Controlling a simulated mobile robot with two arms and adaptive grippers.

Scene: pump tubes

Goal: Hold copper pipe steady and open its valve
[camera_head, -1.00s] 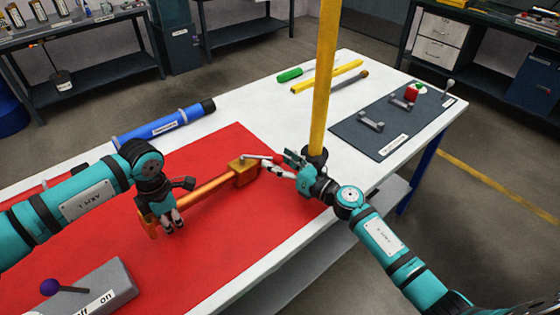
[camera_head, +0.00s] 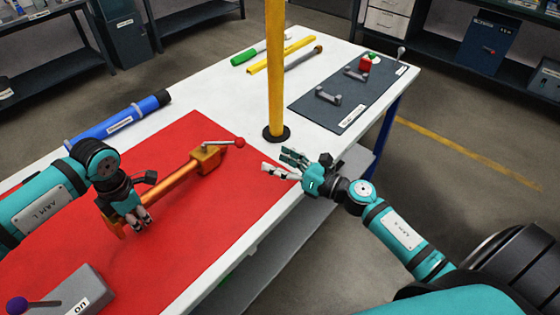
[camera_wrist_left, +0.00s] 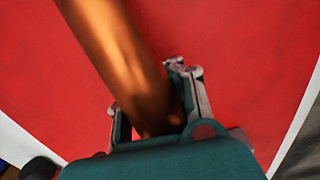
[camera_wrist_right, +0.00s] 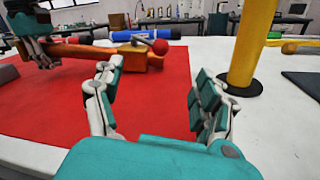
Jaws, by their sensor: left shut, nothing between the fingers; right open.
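The copper pipe (camera_head: 178,178) lies on the red mat (camera_head: 75,235), with a block-shaped valve (camera_head: 205,158) at its right end. The valve's lever (camera_head: 222,143) points right across the pipe's end and ends in a red ball (camera_head: 240,142). My left gripper (camera_head: 142,222) is shut at the pipe's left part. In the left wrist view the pipe (camera_wrist_left: 120,55) runs down toward the fingers, and their contact with it is unclear. My right gripper (camera_head: 285,163) is open and empty, right of the ball and apart from it. The right wrist view shows the ball (camera_wrist_right: 160,47) beyond its fingers.
A yellow post (camera_head: 276,75) stands on the table close behind my right gripper. A blue tube (camera_head: 125,117) lies at the back left. A grey switch box (camera_head: 75,290) with a purple knob is at the front left. A dark mat (camera_head: 345,95) with handles lies at the right.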

